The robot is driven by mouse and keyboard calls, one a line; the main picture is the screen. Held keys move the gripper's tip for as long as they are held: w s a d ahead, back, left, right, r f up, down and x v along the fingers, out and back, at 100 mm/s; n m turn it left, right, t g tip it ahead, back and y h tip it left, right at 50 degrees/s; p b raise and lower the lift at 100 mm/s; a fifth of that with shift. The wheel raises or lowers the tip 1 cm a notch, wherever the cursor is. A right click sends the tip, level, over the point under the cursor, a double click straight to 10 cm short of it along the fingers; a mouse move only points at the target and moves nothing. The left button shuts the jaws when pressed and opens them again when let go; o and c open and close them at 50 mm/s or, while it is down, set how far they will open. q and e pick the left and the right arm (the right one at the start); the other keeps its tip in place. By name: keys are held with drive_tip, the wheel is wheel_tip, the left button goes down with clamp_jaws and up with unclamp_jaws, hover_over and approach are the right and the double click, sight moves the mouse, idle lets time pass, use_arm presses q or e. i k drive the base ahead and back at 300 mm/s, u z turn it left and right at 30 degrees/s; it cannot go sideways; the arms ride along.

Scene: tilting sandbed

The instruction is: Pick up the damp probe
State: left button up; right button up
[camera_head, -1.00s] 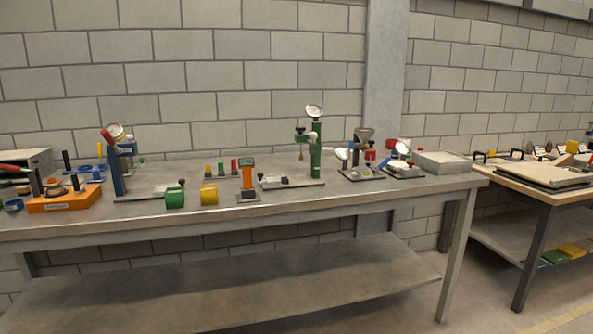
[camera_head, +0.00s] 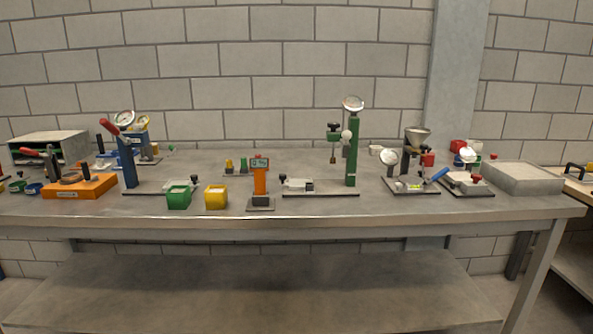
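An orange upright device with a small lit display (camera_head: 260,177) stands on a dark square base near the front edge of the workbench (camera_head: 228,206). It looks like a hand-held meter and may be the damp probe, but I cannot read a name on it. It stands upright, with a yellow box to its left and a flat grey fixture to its right. Neither of my grippers shows in the head view.
A green box (camera_head: 179,197) and a yellow box (camera_head: 215,197) stand near the front edge. A green gauge stand (camera_head: 352,150), a blue press with a red handle (camera_head: 127,160), an orange block (camera_head: 80,188) and a grey tray (camera_head: 522,176) share the bench. The lower shelf (camera_head: 250,290) is bare.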

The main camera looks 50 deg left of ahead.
sight(258, 166)
drive_tip(key=u, duration=0.45)
drive_tip(key=i, duration=0.85)
drive_tip(key=u, duration=0.65)
